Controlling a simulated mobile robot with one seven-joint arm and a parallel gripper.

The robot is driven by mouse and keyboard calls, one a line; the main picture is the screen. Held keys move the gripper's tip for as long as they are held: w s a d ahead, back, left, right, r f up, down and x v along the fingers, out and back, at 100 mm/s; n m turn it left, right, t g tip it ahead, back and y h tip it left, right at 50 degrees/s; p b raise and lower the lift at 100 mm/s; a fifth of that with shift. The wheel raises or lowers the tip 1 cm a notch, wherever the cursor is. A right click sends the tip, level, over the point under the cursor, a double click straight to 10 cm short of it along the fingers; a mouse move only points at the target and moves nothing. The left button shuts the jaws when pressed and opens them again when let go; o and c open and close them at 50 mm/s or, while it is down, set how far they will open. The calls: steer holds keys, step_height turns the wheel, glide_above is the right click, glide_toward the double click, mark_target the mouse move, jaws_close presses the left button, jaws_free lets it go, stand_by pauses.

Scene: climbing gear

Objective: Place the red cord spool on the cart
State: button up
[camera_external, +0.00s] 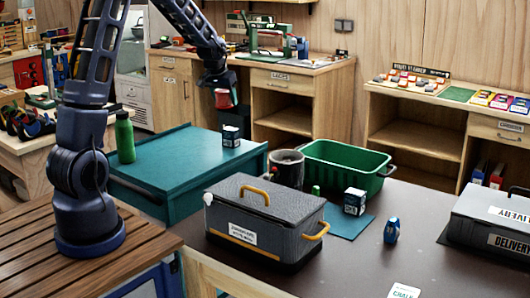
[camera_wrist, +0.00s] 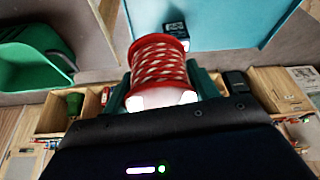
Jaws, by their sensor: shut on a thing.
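The red cord spool (camera_wrist: 158,65) has red and white patterned cord and fills the top middle of the wrist view. It shows small in the external view (camera_external: 223,99), just under my gripper (camera_external: 219,84). My gripper's fingers stand on both sides of the spool in the wrist view and are shut on it. The teal cart (camera_external: 175,158) is below and in front of the spool in the external view, with air between them. Its teal top also shows in the wrist view (camera_wrist: 225,22).
A green bottle (camera_external: 125,138) and a small dark box (camera_external: 230,136) stand on the cart's top, with clear room between them. The dark table (camera_external: 340,270) at the right holds a grey cooler (camera_external: 265,210), a black mug (camera_external: 287,167) and a green bin (camera_external: 345,170).

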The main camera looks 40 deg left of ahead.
steer(key=s+a+n+y, duration=0.1)
steer(key=s+a+n, duration=0.15)
steer(key=a, duration=0.45)
steer(key=s+a+n, duration=0.1)
steer(key=s+a, duration=0.3)
steer(key=a, duration=0.3)
steer(key=n+y, duration=0.1)
steer(key=n, duration=0.2)
glide_above(156, 152)
steer(key=s+d, duration=0.1)
steer(key=shift+g, duration=0.5)
step_height(156, 152, down, 19)
steer(key=shift+s+d+f, duration=0.1)
steer(key=shift+s+d, duration=0.05)
steer(key=shift+f, duration=0.15)
steer(key=o, duration=1)
steer(key=v, duration=1.2)
steer(key=shift+d+r+m, duration=0.1)
steer(key=shift+r+m, duration=0.15)
